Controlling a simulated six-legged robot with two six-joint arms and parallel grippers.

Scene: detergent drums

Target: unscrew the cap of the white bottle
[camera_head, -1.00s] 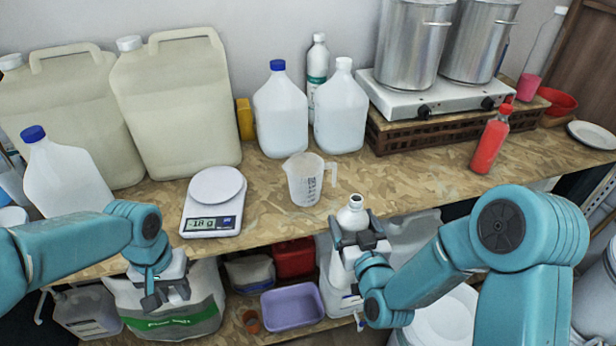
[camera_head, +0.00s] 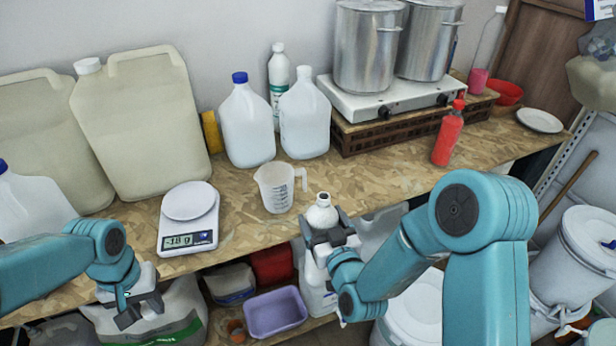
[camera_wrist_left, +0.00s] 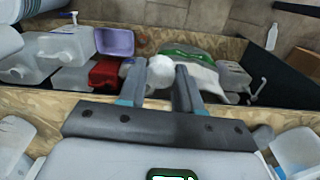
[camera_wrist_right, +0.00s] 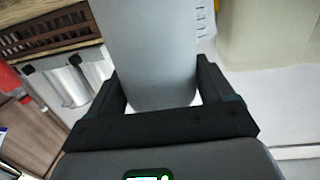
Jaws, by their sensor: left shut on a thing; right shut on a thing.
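The white bottle (camera_head: 321,217) is upright in front of the table's front edge, and its neck shows a dark opening at the top. My right gripper (camera_head: 326,228) is shut on it just below the neck. In the right wrist view the bottle (camera_wrist_right: 150,50) fills the space between the fingers. My left gripper (camera_head: 142,312) is away to the left, in front of the table edge. In the left wrist view it is shut on a small, round white thing, which looks like the cap (camera_wrist_left: 160,72). The cap is hard to see in the head view.
A measuring cup (camera_head: 275,190) and a scale (camera_head: 187,232) stand on the table (camera_head: 235,200) near its front edge. White jugs (camera_head: 305,120) and large canisters (camera_head: 140,130) are behind. A red bottle (camera_head: 448,136) is at right. A purple tray (camera_head: 275,312) is below.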

